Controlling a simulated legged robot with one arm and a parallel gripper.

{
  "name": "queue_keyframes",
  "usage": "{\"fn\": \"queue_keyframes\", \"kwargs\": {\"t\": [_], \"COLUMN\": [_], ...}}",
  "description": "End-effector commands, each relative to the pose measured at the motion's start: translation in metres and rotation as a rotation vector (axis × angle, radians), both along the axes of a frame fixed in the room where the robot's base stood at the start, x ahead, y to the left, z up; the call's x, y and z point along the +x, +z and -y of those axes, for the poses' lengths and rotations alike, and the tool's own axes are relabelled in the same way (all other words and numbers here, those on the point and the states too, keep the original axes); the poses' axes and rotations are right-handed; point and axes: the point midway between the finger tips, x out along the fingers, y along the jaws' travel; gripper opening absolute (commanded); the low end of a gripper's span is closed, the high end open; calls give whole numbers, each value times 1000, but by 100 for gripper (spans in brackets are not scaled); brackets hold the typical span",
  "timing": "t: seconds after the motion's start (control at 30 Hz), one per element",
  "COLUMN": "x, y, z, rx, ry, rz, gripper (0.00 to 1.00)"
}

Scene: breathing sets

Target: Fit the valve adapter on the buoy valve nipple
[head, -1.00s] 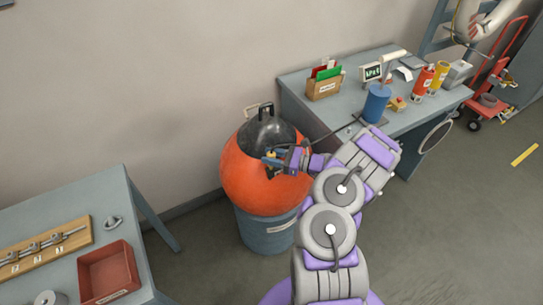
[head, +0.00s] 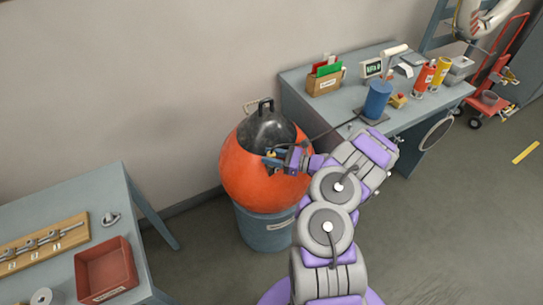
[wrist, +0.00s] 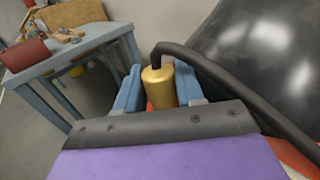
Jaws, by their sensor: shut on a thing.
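The orange buoy (head: 250,180) with a black top (head: 268,128) and a handle sits on a blue-grey drum (head: 265,232). My gripper (head: 272,158) is at the buoy's near right side, where the black top meets the orange. In the wrist view, its two blue fingers (wrist: 159,92) are shut on the brass valve adapter (wrist: 158,86), which has a black hose (wrist: 215,68) bending away to the right. The hose (head: 328,131) also shows in the head view, running towards the right bench. The valve nipple is hidden, so I cannot tell whether the adapter touches it.
The right bench (head: 310,104) holds a blue cylinder (head: 378,98), a small display (head: 372,68), a file box (head: 324,84) and bottles. The left table (head: 88,192) holds a red tray (head: 106,270) and a wooden rack (head: 45,243).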

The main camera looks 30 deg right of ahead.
Motion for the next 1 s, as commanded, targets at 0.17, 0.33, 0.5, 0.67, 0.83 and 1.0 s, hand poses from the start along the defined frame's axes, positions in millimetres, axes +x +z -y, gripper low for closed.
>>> {"fn": "queue_keyframes", "kwargs": {"t": [0.17,0.33,0.5,0.67,0.83,1.0], "x": [0,0,1,1,0,-13], "y": [-4,-3,-3,-4,-4,-3], "z": [0,0,0,1,4,18], "rx": [0,0,0,0,0,-2], "ry": [0,0,-1,-2,-3,-6], "rz": [0,0,0,0,-1,-1], "gripper": [38,54,67,67,67,67]}}
